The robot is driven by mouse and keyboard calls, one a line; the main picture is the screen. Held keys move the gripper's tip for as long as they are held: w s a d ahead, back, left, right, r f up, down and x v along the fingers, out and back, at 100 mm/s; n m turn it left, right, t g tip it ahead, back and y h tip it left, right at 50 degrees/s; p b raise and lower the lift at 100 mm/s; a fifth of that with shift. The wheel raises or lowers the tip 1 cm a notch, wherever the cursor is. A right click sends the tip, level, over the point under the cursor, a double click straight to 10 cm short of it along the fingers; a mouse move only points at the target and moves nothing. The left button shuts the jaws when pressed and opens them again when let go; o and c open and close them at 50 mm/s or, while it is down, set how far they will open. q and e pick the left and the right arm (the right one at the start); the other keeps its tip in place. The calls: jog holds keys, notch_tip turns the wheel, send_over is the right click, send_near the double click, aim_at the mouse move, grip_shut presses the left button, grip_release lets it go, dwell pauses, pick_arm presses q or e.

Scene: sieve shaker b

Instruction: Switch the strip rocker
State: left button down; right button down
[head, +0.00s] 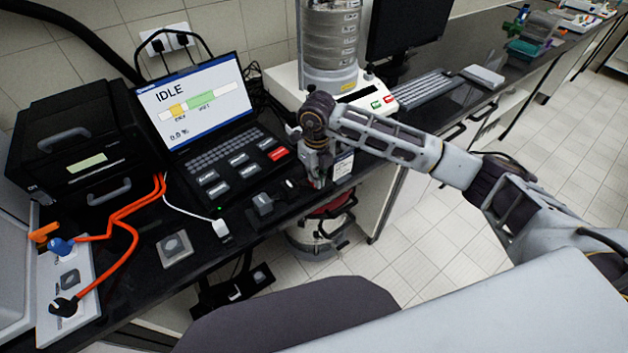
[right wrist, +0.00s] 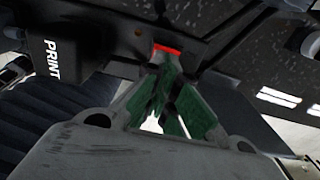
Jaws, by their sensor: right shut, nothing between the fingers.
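A dark power strip (head: 285,205) lies along the front edge of the black bench, with a black adapter (head: 263,203) and a white plug (head: 289,184) on it. My right gripper (head: 318,174) points down at the strip's right end and hides that end in the head view. In the right wrist view its green-padded fingers (right wrist: 168,75) are shut and empty. A red part (right wrist: 167,49), which looks like the strip's rocker, shows right at the fingertips; I cannot tell whether they touch it. My left gripper is not in view.
A laptop (head: 205,105) showing IDLE stands behind the strip. A sieve shaker (head: 330,45) stands behind my right gripper. A black printer-like box (head: 75,140), orange cables and a socket panel (head: 70,285) are at left. A small label stand (head: 343,165) is close beside the gripper.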

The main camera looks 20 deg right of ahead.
jog(key=shift+r+p, duration=1.55)
jog(key=shift+r, duration=1.85)
jog(key=shift+f, duration=0.1)
